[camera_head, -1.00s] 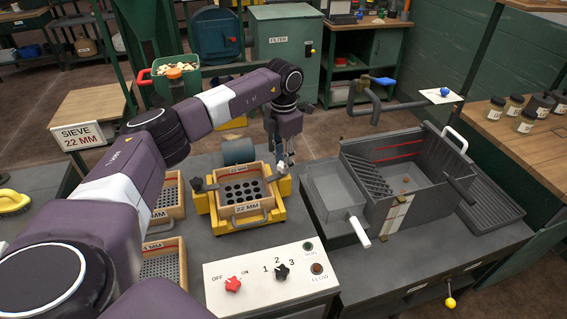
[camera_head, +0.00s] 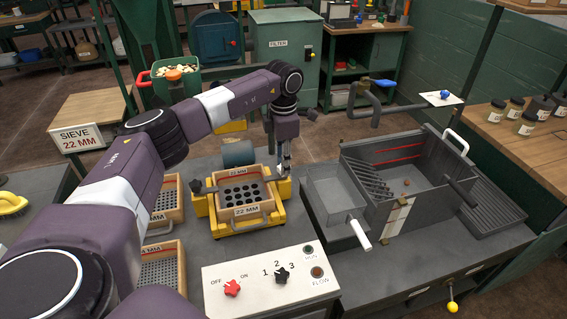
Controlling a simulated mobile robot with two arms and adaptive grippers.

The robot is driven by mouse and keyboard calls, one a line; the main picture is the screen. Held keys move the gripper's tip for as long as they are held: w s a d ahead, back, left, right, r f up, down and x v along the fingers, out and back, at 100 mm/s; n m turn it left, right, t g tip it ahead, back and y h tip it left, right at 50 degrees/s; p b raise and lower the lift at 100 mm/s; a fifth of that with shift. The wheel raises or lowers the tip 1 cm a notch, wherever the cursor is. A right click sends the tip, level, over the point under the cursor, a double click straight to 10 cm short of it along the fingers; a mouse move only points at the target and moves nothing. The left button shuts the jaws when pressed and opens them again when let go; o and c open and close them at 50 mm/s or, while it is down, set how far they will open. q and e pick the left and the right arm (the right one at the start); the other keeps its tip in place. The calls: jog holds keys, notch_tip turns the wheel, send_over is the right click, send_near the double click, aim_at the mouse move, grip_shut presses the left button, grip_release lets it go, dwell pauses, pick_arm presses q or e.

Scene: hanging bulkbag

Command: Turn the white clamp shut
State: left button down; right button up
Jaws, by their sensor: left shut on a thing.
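The yellow sieve shaker (camera_head: 237,228) stands on the grey bench and holds a wooden-framed sieve labelled 22 MM (camera_head: 247,210). My left gripper (camera_head: 285,171) points straight down at the right side of the shaker, by its yellow end block. Its fingers are shut on a small part there, which I take to be the white clamp. The clamp is almost wholly hidden by the fingers, so its angle cannot be told. A dark clamp lever (camera_head: 197,187) shows on the shaker's left side. My right gripper is out of view.
A control panel (camera_head: 265,270) with a red and a black knob lies in front of the shaker. Spare sieves (camera_head: 160,265) sit at left. A grey box with a screen and white handles (camera_head: 375,222) stands at right. A sieve sign (camera_head: 77,138) reads 22 MM.

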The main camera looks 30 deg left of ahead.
pick_arm(q)
jog(key=c, duration=1.6)
grip_release()
jog(key=shift+r, duration=0.15)
notch_tip(320, 180, up, 12)
